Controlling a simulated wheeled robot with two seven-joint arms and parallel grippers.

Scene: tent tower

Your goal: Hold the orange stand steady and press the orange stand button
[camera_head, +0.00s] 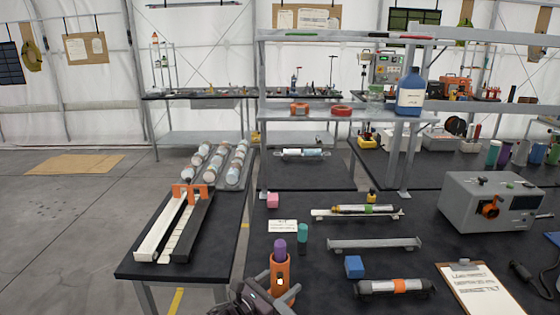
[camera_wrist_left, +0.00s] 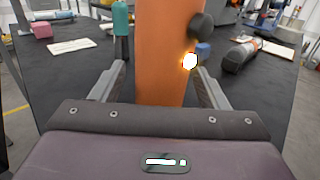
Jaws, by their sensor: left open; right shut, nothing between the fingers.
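The orange stand (camera_head: 280,272) stands upright near the front edge of the dark table, with a purple-topped item (camera_head: 279,248) in its top. In the left wrist view the orange stand (camera_wrist_left: 160,50) fills the middle, with a dark round knob (camera_wrist_left: 202,26) and a small bright light (camera_wrist_left: 189,61) on its right side. I cannot tell which of these is the button. My left gripper (camera_head: 276,284) is open, its fingers on either side of the stand; the left wrist view shows the gripper (camera_wrist_left: 158,85) with gaps beside the stand. My right gripper is not in view.
A teal cylinder (camera_head: 303,233) stands close behind the stand. A blue cube (camera_head: 354,266), a grey tube with an orange band (camera_head: 398,287) and a clipboard (camera_head: 480,290) lie to the right. A white card (camera_head: 283,226) and pink cube (camera_head: 272,200) lie behind.

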